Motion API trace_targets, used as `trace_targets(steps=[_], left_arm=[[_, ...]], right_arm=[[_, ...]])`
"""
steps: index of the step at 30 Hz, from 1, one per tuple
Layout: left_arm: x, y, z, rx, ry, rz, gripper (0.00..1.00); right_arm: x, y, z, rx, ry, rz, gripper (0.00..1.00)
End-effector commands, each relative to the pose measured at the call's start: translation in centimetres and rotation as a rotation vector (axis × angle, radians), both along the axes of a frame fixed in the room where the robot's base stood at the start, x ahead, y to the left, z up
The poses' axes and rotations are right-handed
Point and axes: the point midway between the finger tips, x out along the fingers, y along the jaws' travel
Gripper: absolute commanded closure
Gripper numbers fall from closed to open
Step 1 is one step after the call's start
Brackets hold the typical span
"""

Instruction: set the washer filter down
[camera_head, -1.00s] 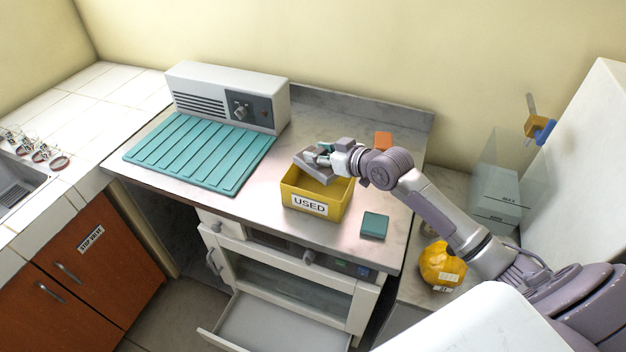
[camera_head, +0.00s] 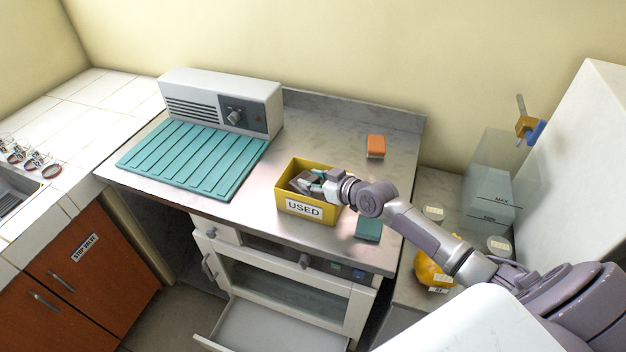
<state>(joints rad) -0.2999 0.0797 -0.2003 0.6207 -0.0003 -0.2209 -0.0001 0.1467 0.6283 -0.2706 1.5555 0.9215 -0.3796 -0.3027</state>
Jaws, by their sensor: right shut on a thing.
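My right gripper (camera_head: 316,184) reaches into the yellow bin (camera_head: 306,210) labelled "USED" on the steel counter. It is shut on the washer filter (camera_head: 301,182), a small greyish piece partly hidden by the fingers and the bin walls. The filter is within the bin's opening, below or near the rim. Whether it touches the bin floor I cannot tell. My left gripper is not in view.
An orange block (camera_head: 376,145) and a teal block (camera_head: 368,229) lie on the counter. A ribbed teal mat (camera_head: 190,158) and a grey-white unit (camera_head: 221,102) are at left. An open drawer (camera_head: 268,330) sticks out below. Counter behind the bin is clear.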

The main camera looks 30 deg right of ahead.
Motion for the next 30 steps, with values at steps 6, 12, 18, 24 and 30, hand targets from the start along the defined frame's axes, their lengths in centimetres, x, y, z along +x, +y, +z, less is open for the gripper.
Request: trace_targets(steps=[6, 12, 18, 24, 30], left_arm=[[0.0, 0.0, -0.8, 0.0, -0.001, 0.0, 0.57], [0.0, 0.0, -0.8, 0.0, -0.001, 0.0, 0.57], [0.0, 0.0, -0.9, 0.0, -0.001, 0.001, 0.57], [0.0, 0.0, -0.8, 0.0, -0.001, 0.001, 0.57], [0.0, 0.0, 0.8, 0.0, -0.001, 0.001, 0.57]], right_arm=[[-0.1, 0.0, -1.1, -0.002, 0.004, 0.0, 1.0], [-0.3, 0.1, -1.5, -0.004, 0.014, 0.002, 0.5], [-0.4, 0.1, -1.8, -0.005, 0.02, 0.004, 0.35], [-0.4, 0.2, -1.8, -0.005, 0.021, 0.005, 0.35], [-0.7, 0.1, -0.2, -0.004, 0.023, 0.004, 0.35]])
